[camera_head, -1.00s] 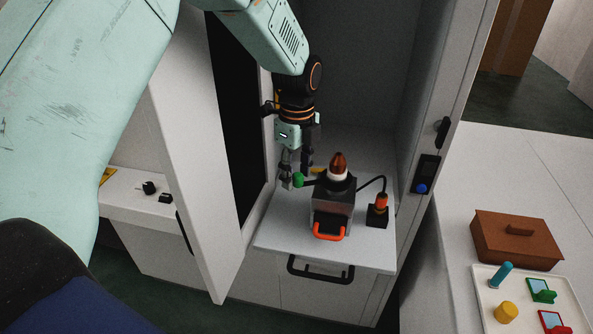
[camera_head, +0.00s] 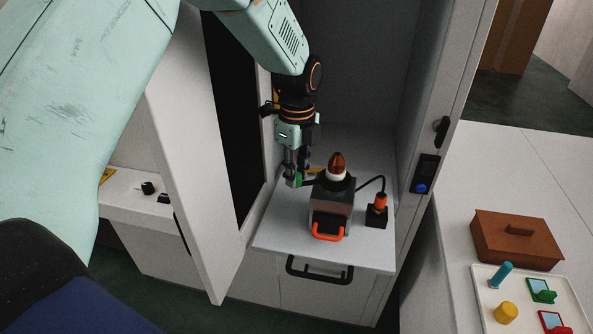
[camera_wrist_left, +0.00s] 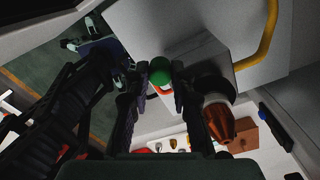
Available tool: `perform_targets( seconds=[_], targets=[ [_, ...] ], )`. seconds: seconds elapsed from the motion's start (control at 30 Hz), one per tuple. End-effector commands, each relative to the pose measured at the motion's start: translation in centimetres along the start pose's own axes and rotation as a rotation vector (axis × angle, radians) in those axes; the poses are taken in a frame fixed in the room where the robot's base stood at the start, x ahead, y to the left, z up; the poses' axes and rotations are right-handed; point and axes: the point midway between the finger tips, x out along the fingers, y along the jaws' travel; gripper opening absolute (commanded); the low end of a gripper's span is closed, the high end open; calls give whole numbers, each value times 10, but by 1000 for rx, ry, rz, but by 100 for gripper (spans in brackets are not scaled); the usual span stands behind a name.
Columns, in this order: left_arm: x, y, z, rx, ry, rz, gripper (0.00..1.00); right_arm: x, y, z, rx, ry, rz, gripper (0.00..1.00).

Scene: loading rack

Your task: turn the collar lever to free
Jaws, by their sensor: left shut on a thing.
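The collar lever ends in a green knob (camera_head: 298,179) on the left side of a grey and black device (camera_head: 333,207) with a white collar, an amber-brown dome (camera_head: 337,163) and an orange-red front handle. My left gripper (camera_head: 296,180) is shut on the green knob, its fingers reaching down from above and partly hiding it. In the left wrist view the green knob (camera_wrist_left: 161,71) sits between the two fingers, with the brown dome (camera_wrist_left: 219,122) to the right. My right gripper is not in view.
The device stands on a white shelf (camera_head: 270,236) inside an open cabinet. A cable runs right to a black block with an orange plug (camera_head: 380,203). The open cabinet door (camera_head: 185,160) stands left. A brown box (camera_head: 516,240) and a tray (camera_head: 490,311) lie right.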

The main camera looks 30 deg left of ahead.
Motion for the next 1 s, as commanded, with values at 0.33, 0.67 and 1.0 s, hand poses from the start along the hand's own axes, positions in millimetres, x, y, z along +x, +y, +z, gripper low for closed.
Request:
perform_targets(
  seconds=[0.33,0.67,1.0],
  targets=[
    [-2,-1,0,-7,-2,-4,0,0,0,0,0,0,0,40],
    [-3,0,-1,-29,-2,-6,0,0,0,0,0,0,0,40],
    [-3,7,-13,-165,-1,-5,0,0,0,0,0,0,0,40]
  ],
)
